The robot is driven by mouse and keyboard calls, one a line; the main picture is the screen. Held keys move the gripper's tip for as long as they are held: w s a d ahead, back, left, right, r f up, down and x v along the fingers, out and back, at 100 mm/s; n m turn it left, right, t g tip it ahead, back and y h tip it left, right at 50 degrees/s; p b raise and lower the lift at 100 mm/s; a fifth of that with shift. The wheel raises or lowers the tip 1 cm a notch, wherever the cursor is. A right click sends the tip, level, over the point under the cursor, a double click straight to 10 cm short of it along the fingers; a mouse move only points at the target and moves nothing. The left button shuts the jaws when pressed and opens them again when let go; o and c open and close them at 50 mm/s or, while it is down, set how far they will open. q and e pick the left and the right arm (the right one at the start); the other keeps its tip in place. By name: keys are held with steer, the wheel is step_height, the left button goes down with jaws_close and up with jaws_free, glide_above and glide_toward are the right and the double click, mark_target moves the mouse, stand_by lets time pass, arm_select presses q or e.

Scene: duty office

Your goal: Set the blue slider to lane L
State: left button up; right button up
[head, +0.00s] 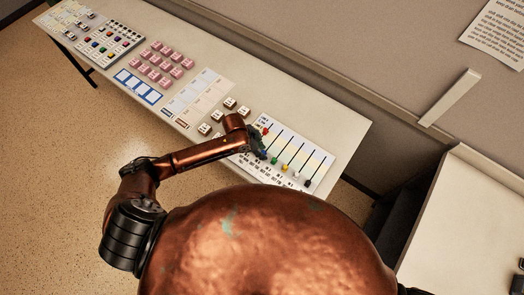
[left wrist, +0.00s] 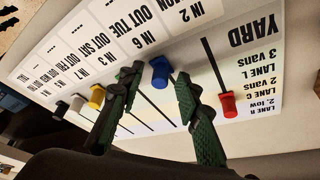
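The blue slider knob (left wrist: 160,71) sits at the label end of its slot, by the "IN 2" card, on the white slider board (head: 318,160). My left gripper (left wrist: 158,84) is open, its dark green fingers on either side of the blue knob. I cannot tell whether either finger touches it. In the head view my left gripper (head: 259,146) is over the board's left part and partly hides it. Printed lane text (left wrist: 258,75), with L, C and R lines, stands beside the red slider's slot in the left wrist view. My right gripper is not in view.
The red knob (left wrist: 228,104) is close beside the right finger. Yellow (left wrist: 97,97), white (left wrist: 77,103) and black (left wrist: 61,110) knobs stand left of the left finger. The desk (head: 340,122) also holds pink blocks (head: 161,62) and lettered blocks (head: 229,103). A partition wall rises behind.

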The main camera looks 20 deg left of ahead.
arm_select(q)
jaws_close()
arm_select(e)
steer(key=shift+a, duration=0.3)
arm_select(q)
steer(key=shift+w, duration=0.1)
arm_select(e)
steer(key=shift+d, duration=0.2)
